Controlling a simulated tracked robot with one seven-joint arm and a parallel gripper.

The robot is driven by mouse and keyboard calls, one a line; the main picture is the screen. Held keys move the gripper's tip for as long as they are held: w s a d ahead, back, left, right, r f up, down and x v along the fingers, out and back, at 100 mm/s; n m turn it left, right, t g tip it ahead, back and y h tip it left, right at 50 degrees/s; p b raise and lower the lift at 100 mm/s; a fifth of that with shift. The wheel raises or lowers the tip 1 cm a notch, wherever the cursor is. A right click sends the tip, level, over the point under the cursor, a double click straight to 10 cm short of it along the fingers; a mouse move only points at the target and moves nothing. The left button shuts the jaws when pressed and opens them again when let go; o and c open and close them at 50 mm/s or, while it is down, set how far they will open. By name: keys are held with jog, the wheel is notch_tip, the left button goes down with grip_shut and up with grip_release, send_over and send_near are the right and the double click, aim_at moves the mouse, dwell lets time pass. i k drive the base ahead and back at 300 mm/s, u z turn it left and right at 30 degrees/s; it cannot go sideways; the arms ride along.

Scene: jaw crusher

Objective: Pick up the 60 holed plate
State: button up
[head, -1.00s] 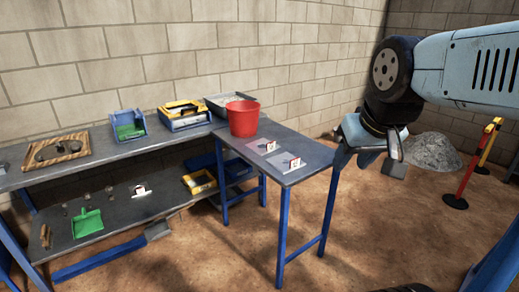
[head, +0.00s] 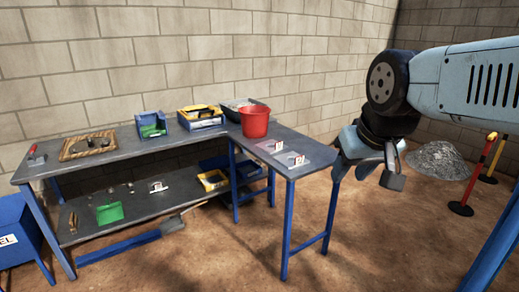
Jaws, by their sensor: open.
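Two thin flat plates lie on the narrow right-hand table (head: 262,131), each with a small white and red card: one farther plate (head: 267,147) and one nearer plate (head: 289,161). The cards are too small to read, and I cannot see holes, so I cannot tell which is the 60 holed plate. My gripper (head: 366,172) is open and empty. In the picture it is to the right of the plates, past the table's right end, apart from both.
A red bucket (head: 255,122) stands behind the plates, by a grey tray (head: 236,104). Barrier posts (head: 476,178) and a gravel heap (head: 438,160) are at right.

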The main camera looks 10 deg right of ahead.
aim_at(279, 146)
jog(key=z, duration=1.05)
jog(key=i, duration=0.1)
jog(key=u, duration=3.05)
jog(key=i, duration=2.2)
jog(key=z, duration=1.35)
jog(key=i, duration=0.15)
jog(key=z, duration=2.15)
